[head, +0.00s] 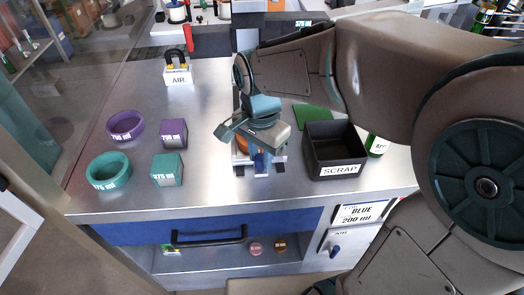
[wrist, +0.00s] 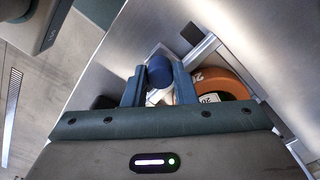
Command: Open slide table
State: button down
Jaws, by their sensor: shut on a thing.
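My gripper (head: 258,145) is over the middle of the steel bench in the head view, pointing down. In the wrist view my gripper (wrist: 157,82) is shut on a blue round knob (wrist: 160,70), with one finger on either side. The knob also shows in the head view as a small blue part (head: 262,162) below my gripper. It sits by a pale metal slide frame (wrist: 201,50) that my gripper and wrist largely hide. An orange ring-shaped part (wrist: 222,84) lies right beside the fingers. I cannot tell how far the slide table is open.
A black SCRAP bin (head: 335,150) stands close on the right, with a green pad (head: 313,116) behind it. Purple (head: 126,125) and teal (head: 109,171) rings and matching blocks stand left. A white AIR block (head: 178,76) is at the back. A blue drawer (head: 150,233) is in front.

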jog(key=c, duration=1.2)
grip_release()
jog(key=shift+o, duration=0.2)
notch_tip(320, 180, up, 14)
jog(key=shift+p, duration=0.3)
jog(key=shift+f, duration=0.1)
jog(key=s+d+f+n+t, duration=0.1)
jog(key=s+d+f+n, duration=0.1)
jog(key=d+f, duration=0.2)
jog(key=s+d+f+n+t, duration=0.1)
jog(key=s+d+f+n, duration=0.1)
jog(key=d+f+n, duration=0.1)
jog(key=s+d+f+n+t, duration=0.1)
jog(key=s+d+f+n, duration=0.2)
jog(key=d+f, duration=0.2)
jog(key=shift+s+d+f, duration=0.1)
jog(key=shift+d+f, duration=0.15)
jog(key=shift+d, duration=0.1)
